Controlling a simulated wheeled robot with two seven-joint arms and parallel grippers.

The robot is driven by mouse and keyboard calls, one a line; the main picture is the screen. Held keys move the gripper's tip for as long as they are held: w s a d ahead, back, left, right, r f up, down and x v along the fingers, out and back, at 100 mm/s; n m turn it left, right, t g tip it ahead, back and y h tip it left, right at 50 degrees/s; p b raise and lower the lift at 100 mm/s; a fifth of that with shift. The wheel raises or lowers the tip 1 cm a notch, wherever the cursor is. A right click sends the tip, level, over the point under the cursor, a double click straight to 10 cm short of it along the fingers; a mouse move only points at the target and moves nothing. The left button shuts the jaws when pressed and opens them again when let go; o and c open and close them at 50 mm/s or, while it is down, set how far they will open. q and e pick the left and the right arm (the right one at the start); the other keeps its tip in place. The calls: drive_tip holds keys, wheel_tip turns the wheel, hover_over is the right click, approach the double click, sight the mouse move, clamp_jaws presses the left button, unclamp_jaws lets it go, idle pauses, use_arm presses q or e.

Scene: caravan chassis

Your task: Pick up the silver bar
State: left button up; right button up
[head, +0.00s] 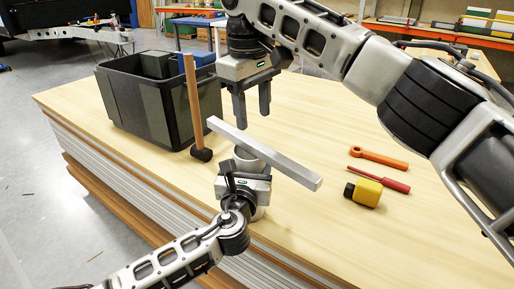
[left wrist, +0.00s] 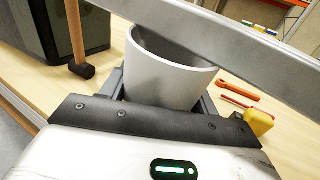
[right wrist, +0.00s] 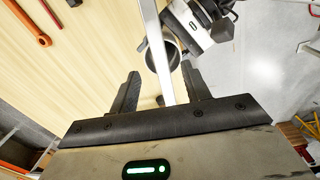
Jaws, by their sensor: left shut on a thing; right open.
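The silver bar (head: 285,168) is long and square-edged and runs slantwise in the head view. It appears to lie across the top of a grey cup-like cylinder (left wrist: 165,78); exact contact is not clear. My left gripper (head: 244,184) is shut on the cylinder, low over the table's near edge; its fingers show on either side in the left wrist view (left wrist: 160,98). My right gripper (head: 252,116) is open, fingers pointing down above the bar's left part. In the right wrist view, the bar (right wrist: 154,35) runs between the open fingers (right wrist: 160,78).
A black bin (head: 165,115) and an upright-handled mallet (head: 201,154) stand at the left. An orange wrench (head: 378,158), a red screwdriver (head: 380,180) and a yellow-black tool (head: 368,192) lie at the right. The wooden tabletop (head: 320,125) is clear behind the bar.

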sight(257, 144)
drive_tip(key=f, duration=0.7)
drive_tip(key=shift+w+d+f, duration=0.15)
drive_tip(key=shift+d+f, duration=0.05)
drive_tip(key=shift+d, duration=0.15)
clamp_jaws()
